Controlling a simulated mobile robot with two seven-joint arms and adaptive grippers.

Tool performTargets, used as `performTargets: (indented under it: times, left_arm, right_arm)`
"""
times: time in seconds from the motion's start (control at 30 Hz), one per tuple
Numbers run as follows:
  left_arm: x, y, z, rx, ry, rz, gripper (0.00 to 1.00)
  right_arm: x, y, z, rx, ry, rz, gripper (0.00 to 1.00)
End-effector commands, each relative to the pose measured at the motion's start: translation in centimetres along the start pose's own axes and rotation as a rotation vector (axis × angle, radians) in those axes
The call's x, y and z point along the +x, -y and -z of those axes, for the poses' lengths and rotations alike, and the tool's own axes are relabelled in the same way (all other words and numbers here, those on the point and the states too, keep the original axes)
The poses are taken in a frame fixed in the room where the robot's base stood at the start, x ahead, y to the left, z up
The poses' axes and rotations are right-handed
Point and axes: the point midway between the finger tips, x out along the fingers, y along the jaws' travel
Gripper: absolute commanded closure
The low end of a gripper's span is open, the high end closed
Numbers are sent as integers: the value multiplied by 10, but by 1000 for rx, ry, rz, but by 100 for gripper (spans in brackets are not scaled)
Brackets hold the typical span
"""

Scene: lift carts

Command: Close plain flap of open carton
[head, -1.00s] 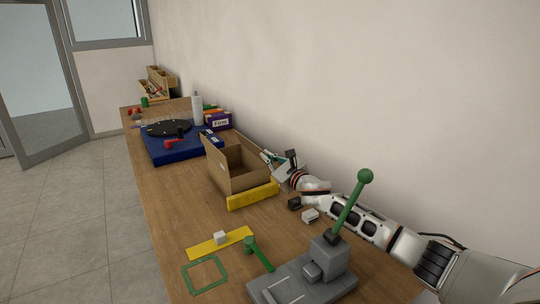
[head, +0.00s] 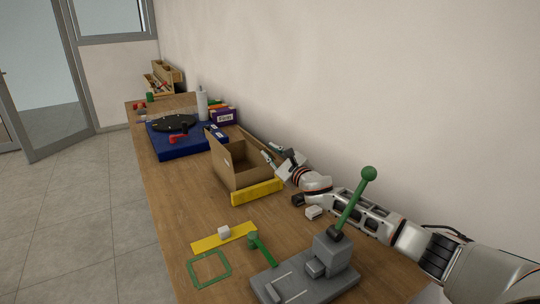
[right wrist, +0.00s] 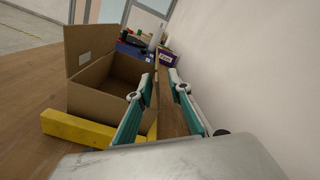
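The open carton (head: 236,178) is a brown cardboard box on the wooden bench. One flap (head: 216,150) stands up on its left side. In the right wrist view this flap (right wrist: 88,45) carries a pale square label, and the box's inside looks empty. A strip of cardboard (right wrist: 153,130) shows at the carton's right side, partly behind a finger; I cannot tell how that flap lies. My right gripper (head: 268,152) is beside the carton's right side, near the wall, with fingers apart and nothing between them. The fingers (right wrist: 162,82) also show open in the right wrist view. My left gripper is out of view.
A yellow bar (head: 257,192) lies against the carton's near side. A grey lever fixture (head: 332,255) with a green-knobbed lever stands in front. A blue base with a black disc (head: 175,124) and a purple box (head: 222,116) are behind. The wall is close on the right.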

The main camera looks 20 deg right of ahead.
Motion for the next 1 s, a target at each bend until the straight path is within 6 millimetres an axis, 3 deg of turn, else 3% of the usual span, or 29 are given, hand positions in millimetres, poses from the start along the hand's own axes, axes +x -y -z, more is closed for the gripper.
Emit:
performTargets:
  times: [0.43, 0.8, 1.0]
  left_arm:
    - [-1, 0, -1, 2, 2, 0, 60]
    - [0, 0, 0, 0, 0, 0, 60]
    - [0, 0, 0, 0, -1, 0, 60]
  right_arm:
    - [-8, -6, 2, 3, -2, -9, 79]
    - [-58, -5, 2, 1, -1, -9, 79]
    - [-74, -4, 2, 3, -1, -7, 79]
